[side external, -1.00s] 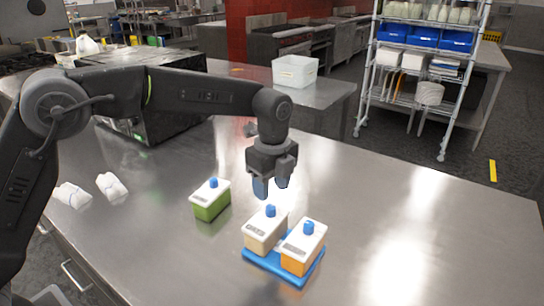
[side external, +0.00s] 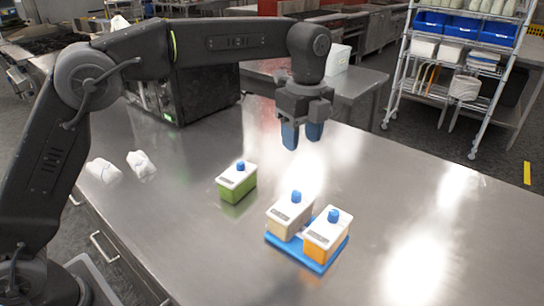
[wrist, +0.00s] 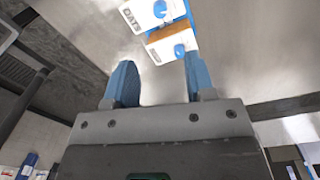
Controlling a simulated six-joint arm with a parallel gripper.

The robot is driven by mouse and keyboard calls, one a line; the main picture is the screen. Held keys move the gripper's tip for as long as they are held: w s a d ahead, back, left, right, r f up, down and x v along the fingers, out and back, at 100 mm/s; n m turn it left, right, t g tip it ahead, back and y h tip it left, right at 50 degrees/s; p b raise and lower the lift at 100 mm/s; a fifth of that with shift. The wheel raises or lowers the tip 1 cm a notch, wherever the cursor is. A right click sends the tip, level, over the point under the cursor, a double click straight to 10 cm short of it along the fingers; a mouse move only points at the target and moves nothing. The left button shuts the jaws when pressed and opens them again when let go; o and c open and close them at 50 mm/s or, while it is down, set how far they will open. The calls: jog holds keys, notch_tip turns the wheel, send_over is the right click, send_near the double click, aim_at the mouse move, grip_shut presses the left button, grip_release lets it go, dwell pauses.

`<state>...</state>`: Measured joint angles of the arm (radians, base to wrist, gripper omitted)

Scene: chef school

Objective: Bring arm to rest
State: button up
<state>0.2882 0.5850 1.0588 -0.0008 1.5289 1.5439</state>
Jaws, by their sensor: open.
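My gripper (side external: 303,135) hangs in the air above the steel table, its blue fingertips apart and nothing between them. In the wrist view the two fingers (wrist: 162,85) are spread with a gap. Below it on the table, a blue tray (side external: 318,266) holds two lidded containers side by side: one with beige contents (side external: 284,226) and one with orange contents (side external: 318,251). A green container (side external: 237,184) stands on the table to the left of the tray. In the wrist view the oats container (wrist: 150,12) and the orange container (wrist: 166,42) show at the top.
Two white cloth rolls (side external: 104,170) lie at the table's left. A black appliance (side external: 205,92) stands behind my arm. A wire shelf (side external: 478,80) with bins is at the back right. The table's right part is clear.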

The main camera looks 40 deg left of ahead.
jog(key=s+a+r+n+t, duration=0.2)
jog(key=s+a+r+n, duration=0.1)
jog(key=s+a+n, duration=0.3)
jog(key=s+a+r+n+t, duration=0.1)
jog(key=s+a+r+n, duration=0.25)
jog(key=s, duration=0.35)
jog(key=s+a+f+n+t, duration=0.1)
jog(key=s+a+f+n, duration=0.1)
jog(key=s+f+n, duration=0.2)
jog(key=s+a+f+n+t, duration=0.2)
jog(key=s+a+f+n, duration=0.1)
jog(key=s+n, duration=0.4)
jog(key=s, duration=0.3)
jog(key=shift+s+f, duration=0.35)
jog(key=shift+s, duration=0.05)
jog(key=shift+n, duration=0.25)
